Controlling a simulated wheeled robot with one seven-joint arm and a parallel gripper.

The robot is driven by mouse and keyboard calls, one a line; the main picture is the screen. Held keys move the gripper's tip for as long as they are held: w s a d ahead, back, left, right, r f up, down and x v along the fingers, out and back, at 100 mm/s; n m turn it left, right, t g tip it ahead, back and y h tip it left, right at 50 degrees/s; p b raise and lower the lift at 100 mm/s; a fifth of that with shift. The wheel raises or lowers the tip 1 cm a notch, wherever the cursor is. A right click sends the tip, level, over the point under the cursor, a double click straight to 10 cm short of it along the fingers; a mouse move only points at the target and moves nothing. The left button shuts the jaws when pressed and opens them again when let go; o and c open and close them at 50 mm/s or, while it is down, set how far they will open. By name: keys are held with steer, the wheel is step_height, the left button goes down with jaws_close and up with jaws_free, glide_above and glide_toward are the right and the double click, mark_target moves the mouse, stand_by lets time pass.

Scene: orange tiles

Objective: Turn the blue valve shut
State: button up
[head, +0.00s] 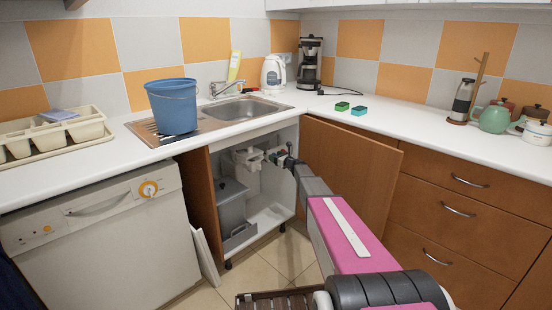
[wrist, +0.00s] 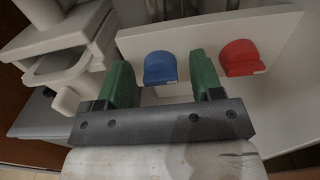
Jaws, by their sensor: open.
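The blue valve (wrist: 160,68) is a small rounded handle with a flat lower lip on a pale panel in the wrist view. My gripper (wrist: 162,73) is open. Its green fingers stand left and right of the blue valve, with a gap on each side. In the head view my gripper (head: 284,161) reaches into the open cabinet under the sink. There it largely hides the valves, and the blue one is too small to make out.
A red valve (wrist: 240,58) sits just right of my right finger. White drain plumbing (wrist: 75,45) is close on the left. The cabinet door (head: 350,175) stands open right of my arm. A grey bin (head: 231,208) stands in the cabinet's left part.

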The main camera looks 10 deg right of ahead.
steer(key=c, duration=0.9)
steer(key=shift+n, duration=0.3)
steer(key=n, duration=1.2)
steer(key=shift+s+a+f+n, duration=0.1)
steer(key=shift+a+n, duration=0.05)
steer(key=shift+n, duration=0.25)
steer(key=shift+f+n, duration=0.1)
steer(key=shift+n, duration=2.1)
